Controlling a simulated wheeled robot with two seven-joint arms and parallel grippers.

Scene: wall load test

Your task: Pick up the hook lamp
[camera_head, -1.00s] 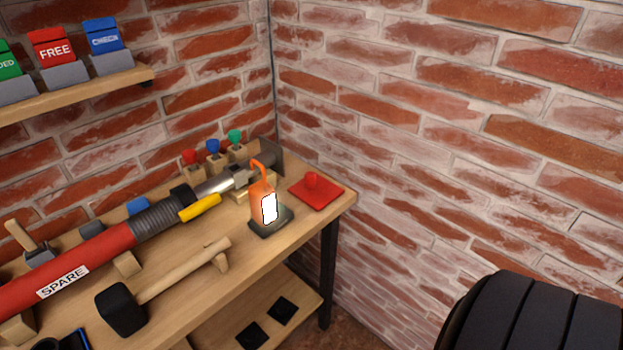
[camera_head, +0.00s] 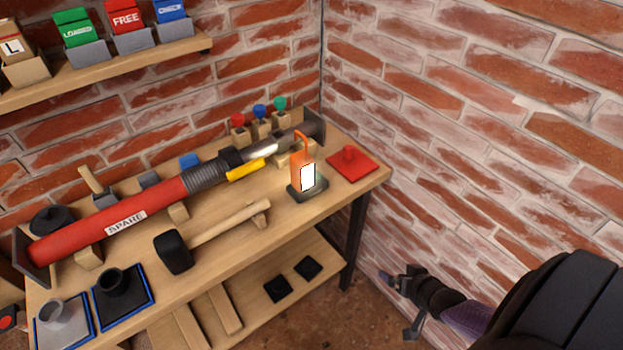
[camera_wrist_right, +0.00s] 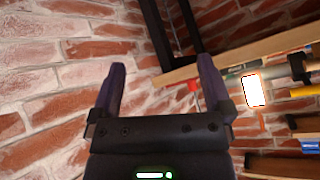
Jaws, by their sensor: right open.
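The hook lamp (camera_head: 308,177) stands upright on a dark square base near the right end of the workbench (camera_head: 234,237). It has an orange body, a bright white panel and an orange hook on top. In the right wrist view the glowing lamp (camera_wrist_right: 254,90) is right of the fingers, beyond them. My right gripper (camera_head: 399,306) is open and empty, off the bench's right side and lower right of the lamp. Its two fingers are spread apart in the right wrist view (camera_wrist_right: 162,64). My left gripper is not in view.
A red tube marked SPARE (camera_head: 120,222) lies along the bench behind a black-headed mallet (camera_head: 174,252). A red plate with a knob (camera_head: 352,164) sits right of the lamp. Brick walls meet behind the bench. A shelf (camera_head: 105,72) holds coloured tags. Floor shows right of the bench leg.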

